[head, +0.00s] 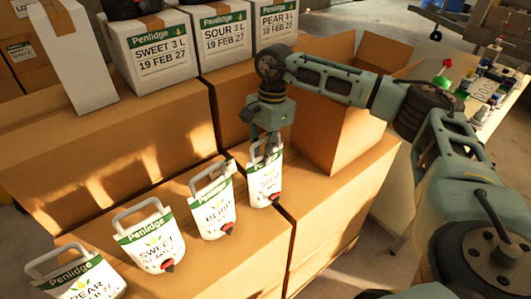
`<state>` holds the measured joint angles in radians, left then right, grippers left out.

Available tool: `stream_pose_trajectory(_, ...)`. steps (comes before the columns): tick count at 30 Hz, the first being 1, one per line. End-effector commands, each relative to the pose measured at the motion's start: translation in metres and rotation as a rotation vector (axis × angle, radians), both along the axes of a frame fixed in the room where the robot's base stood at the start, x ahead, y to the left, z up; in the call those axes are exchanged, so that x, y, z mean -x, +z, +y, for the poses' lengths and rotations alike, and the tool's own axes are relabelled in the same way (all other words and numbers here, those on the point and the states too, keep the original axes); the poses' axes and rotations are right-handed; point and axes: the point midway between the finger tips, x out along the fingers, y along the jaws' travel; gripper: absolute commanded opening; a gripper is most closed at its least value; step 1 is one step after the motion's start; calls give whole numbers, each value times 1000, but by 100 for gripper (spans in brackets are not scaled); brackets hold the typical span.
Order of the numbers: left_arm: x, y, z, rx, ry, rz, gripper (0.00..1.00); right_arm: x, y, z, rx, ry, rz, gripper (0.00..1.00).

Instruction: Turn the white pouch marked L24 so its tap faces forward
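Several white pouches with green "Penlidge" bands and grey handles stand in a row on cardboard boxes. The rightmost pouch (266,187) is directly below my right gripper (268,153), whose fingers point down at its handle and top edge. I cannot tell whether they grip it. A dark tap shows at its lower right. Left of it are another pouch (213,212), a pouch reading "SWEET" (154,238) and one reading "PEAR" (90,284), cut by the frame's edge. The middle two have red-and-black taps low on their fronts. I cannot read L24 on any pouch. My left gripper is out of view.
White cartons reading "SWEET 3 L" (152,55), "SOUR 3 L" (217,38) and "PEAR 1 L" (276,22) stand behind on brown boxes. An open cardboard box (340,125) is close to the right of my gripper. A table (490,115) with bottles is at the far right.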

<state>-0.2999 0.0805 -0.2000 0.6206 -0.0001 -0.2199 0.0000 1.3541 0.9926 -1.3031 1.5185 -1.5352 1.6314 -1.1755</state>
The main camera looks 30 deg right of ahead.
Motion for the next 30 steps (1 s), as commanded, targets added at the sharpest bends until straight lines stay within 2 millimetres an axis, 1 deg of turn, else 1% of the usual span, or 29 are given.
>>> stream_pose_trajectory(1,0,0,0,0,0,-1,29,-1,2,0,-2,0,-5,9)
stream_pose_trajectory(7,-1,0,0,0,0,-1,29,-1,1,0,-1,-1,-3,26)
stream_pose_trajectory(17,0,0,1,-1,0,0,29,1,-1,0,2,0,3,27)
stream_pose_trajectory(20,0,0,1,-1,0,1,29,-1,8,-1,1,-1,1,27)
stream_pose_trajectory(23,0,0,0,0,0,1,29,-2,24,-4,0,0,-1,27)
stream_pose_trajectory(30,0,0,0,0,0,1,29,-6,76,-11,0,-1,-4,27)
